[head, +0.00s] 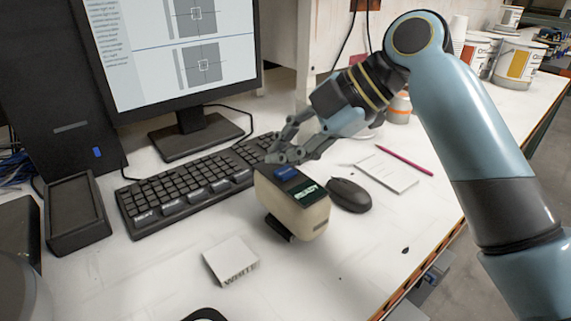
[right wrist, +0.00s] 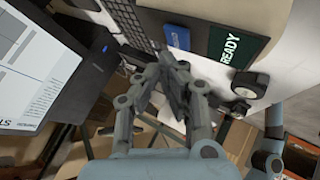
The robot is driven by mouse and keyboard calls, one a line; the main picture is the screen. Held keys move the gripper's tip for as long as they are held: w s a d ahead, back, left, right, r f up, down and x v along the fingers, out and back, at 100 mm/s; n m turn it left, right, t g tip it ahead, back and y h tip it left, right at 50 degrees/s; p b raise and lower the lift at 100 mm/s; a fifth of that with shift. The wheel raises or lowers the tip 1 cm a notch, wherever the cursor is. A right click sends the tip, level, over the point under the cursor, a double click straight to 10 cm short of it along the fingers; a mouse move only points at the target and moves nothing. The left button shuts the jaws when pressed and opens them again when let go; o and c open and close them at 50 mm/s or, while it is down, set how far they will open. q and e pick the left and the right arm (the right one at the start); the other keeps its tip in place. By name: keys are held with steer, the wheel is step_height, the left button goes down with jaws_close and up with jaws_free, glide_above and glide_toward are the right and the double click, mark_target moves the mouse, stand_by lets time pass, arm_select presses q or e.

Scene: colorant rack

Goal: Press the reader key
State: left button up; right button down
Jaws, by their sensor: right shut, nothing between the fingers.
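The reader (head: 290,215) is a beige device standing on the white desk in front of the keyboard. Its top has a blue key (head: 286,173) and a dark display (head: 307,193). My left gripper is not in view.
The keyboard (head: 190,188) lies behind and left of the reader, the mouse (head: 349,195) to its right. A white tile (head: 231,262) marked WHITE lies in front. A monitor (head: 180,60), a notepad (head: 385,171) and paint cans (head: 517,62) stand or lie farther off. The front desk is mostly clear.

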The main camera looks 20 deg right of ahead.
mark_target(285, 174)
step_height(285, 174, up, 5)
steer(key=p, duration=0.4)
steer(key=shift+p, duration=0.3)
stand_by(0.3)
stand_by(0.4)
